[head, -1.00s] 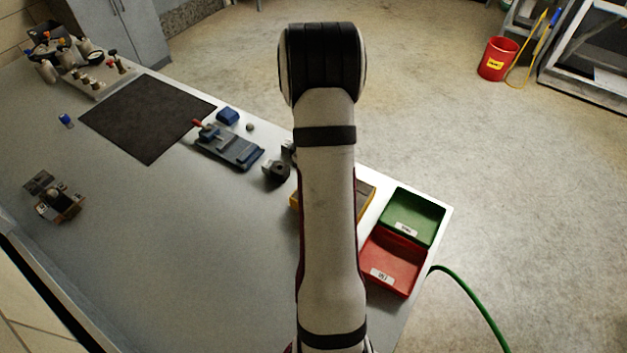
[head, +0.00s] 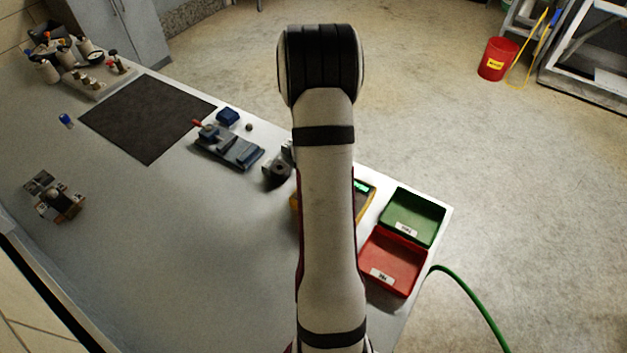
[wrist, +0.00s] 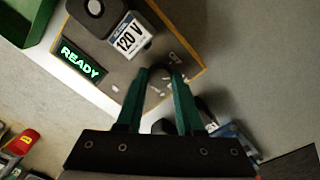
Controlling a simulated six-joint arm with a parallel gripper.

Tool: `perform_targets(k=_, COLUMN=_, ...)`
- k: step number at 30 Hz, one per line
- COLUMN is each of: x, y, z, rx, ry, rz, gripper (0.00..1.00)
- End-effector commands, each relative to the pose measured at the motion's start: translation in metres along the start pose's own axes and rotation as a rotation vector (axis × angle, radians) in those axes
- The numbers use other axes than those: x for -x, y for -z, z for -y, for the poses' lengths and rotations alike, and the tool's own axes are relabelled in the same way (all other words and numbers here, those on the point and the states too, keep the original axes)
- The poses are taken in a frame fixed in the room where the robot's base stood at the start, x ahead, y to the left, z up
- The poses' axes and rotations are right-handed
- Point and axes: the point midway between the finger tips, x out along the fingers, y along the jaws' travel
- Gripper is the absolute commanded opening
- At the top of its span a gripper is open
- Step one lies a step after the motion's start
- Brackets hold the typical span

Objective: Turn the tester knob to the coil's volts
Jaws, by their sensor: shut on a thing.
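The yellow-edged tester (wrist: 196,62) lies below my gripper in the wrist view. Its display (wrist: 82,62) glows green and reads READY. A dark block, apparently the coil, sits on the tester with a white label (wrist: 128,38) reading 120 V. My gripper (wrist: 160,76) has its two green fingers closed on the dark tester knob (wrist: 158,72) amid small white dial marks. The fingers hide most of the knob, and the marks are too small to read. In the head view my arm covers the gripper and most of the tester (head: 369,198).
A green bin (head: 413,216) and a red bin (head: 392,262) stand right of the tester at the bench edge. A blue vise-like fixture (head: 230,148), a dark mat (head: 147,117) and a small fixture (head: 56,198) stand to the left. The middle of the bench is clear.

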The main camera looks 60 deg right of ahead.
Motion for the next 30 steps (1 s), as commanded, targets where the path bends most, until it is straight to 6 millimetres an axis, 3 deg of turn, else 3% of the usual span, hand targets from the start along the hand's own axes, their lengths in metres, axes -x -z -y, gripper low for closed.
perform_targets(k=30, x=-0.0004, y=0.0009, z=-0.0005, rx=-0.903, ry=0.000, rz=0.036, gripper=0.00)
